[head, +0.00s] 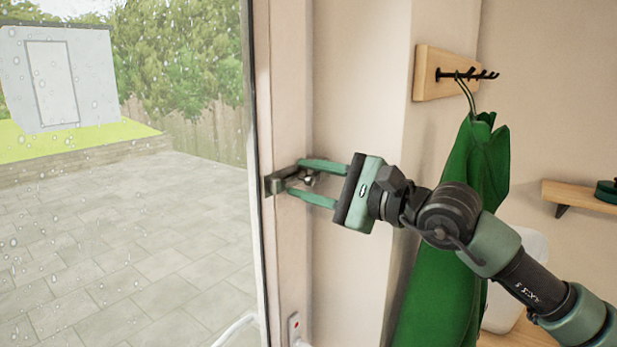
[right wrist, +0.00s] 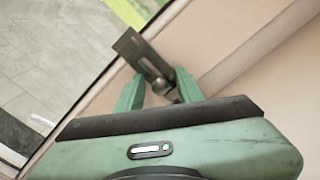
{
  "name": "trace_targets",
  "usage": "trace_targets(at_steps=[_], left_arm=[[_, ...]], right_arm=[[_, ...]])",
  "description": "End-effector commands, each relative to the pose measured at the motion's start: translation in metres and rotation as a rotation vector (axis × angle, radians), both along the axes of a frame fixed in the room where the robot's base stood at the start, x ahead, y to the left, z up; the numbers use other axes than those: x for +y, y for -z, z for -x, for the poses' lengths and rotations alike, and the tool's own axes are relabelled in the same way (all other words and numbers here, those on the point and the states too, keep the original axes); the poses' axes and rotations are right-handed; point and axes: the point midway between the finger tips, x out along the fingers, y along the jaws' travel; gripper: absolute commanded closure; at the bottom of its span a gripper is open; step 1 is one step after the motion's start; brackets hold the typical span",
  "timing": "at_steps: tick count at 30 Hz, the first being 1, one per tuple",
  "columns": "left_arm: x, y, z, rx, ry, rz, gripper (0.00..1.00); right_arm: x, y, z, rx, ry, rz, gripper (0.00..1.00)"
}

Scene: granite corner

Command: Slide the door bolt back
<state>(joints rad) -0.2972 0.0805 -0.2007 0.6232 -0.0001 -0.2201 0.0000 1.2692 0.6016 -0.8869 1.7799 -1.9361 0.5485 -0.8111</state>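The door bolt (head: 276,183) is a small dark metal fitting on the pale door frame, at the edge of the glass door. Its round knob (head: 309,181) sits to the right of the plate. My right gripper (head: 294,177) is open, with one green finger above the knob and one below. In the right wrist view the bolt plate (right wrist: 143,52) lies beyond the fingertips, and the knob (right wrist: 160,87) shows between the two fingers (right wrist: 158,74). I cannot tell whether either finger touches it. My left gripper is not in view.
The glass door (head: 130,220) shows a wet patio outside. A green cloth (head: 450,230) hangs from a hook rack (head: 433,74) behind my right arm. A wooden shelf (head: 575,196) is at the right.

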Motion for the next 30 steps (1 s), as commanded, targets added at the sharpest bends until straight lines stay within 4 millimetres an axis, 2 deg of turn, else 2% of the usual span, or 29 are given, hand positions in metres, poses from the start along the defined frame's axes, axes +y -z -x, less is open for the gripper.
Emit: trace_targets(at_steps=[1,2,5,6,30], left_arm=[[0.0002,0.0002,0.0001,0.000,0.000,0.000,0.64],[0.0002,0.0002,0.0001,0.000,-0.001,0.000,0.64],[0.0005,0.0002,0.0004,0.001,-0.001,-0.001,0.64],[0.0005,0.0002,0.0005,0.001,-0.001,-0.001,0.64],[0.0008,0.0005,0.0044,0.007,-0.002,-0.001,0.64]], right_arm=[[-0.0001,0.0003,0.0000,0.000,0.000,0.000,0.63],[-0.0001,0.0003,0.0000,0.000,0.000,0.000,0.69],[-0.0001,0.0002,0.0001,0.001,0.000,-0.001,0.96],[-0.0001,0.0002,0.0002,0.001,0.000,-0.001,1.00],[0.0003,0.0000,0.0005,0.006,-0.002,-0.005,1.00]])
